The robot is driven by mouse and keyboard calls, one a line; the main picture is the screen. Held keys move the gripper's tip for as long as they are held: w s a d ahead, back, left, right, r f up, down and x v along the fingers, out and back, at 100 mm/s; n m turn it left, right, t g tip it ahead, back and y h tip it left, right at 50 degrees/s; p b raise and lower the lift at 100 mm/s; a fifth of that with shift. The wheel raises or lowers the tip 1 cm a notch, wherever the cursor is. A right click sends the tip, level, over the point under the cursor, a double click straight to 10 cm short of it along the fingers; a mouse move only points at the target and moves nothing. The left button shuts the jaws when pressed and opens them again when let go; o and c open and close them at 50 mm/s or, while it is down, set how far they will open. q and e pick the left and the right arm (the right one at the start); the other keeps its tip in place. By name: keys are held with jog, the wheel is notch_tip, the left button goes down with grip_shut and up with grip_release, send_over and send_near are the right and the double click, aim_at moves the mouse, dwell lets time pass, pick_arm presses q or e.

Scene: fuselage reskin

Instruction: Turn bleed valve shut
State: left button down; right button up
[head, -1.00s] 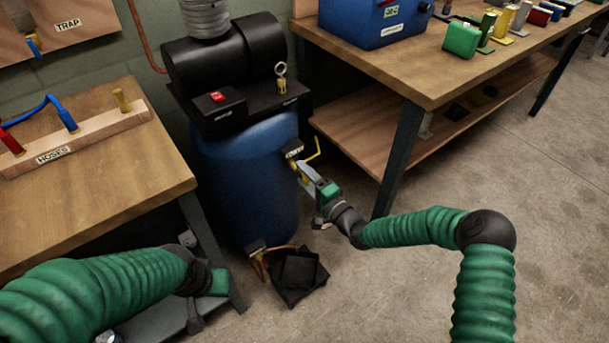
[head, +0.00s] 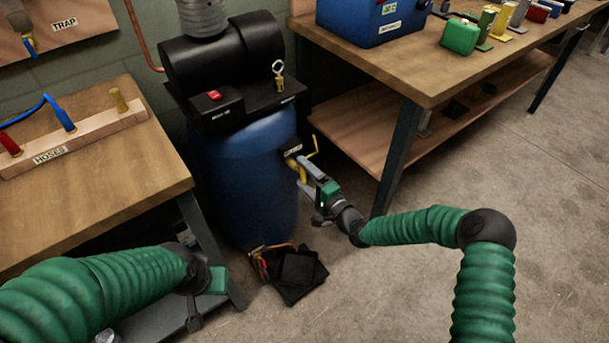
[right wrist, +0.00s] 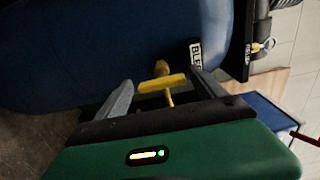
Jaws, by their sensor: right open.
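The yellow bleed valve (head: 303,171) is on the right side of the blue tank (head: 243,180), beside a small black-and-white label (head: 293,150). In the right wrist view its T-shaped yellow handle (right wrist: 162,83) lies between the fingers of my right gripper (right wrist: 160,79). That gripper is open, with a gap visible at each side of the handle's stem. In the head view my right gripper (head: 306,173) is at the valve, partly covering it. My left gripper (head: 207,290) is low beside the left bench, far from the valve; its jaws are not clear.
A wooden bench (head: 100,190) with a hose rack stands left. Another bench (head: 440,70) with a blue box (head: 365,20) stands right, its leg close behind my right gripper. A black object (head: 298,275) lies on the floor before the tank. Floor at right is clear.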

jog(key=shift+s, duration=0.1)
jog(key=p+v, duration=0.4)
jog(key=v, duration=1.2)
jog(key=shift+s+d, duration=0.25)
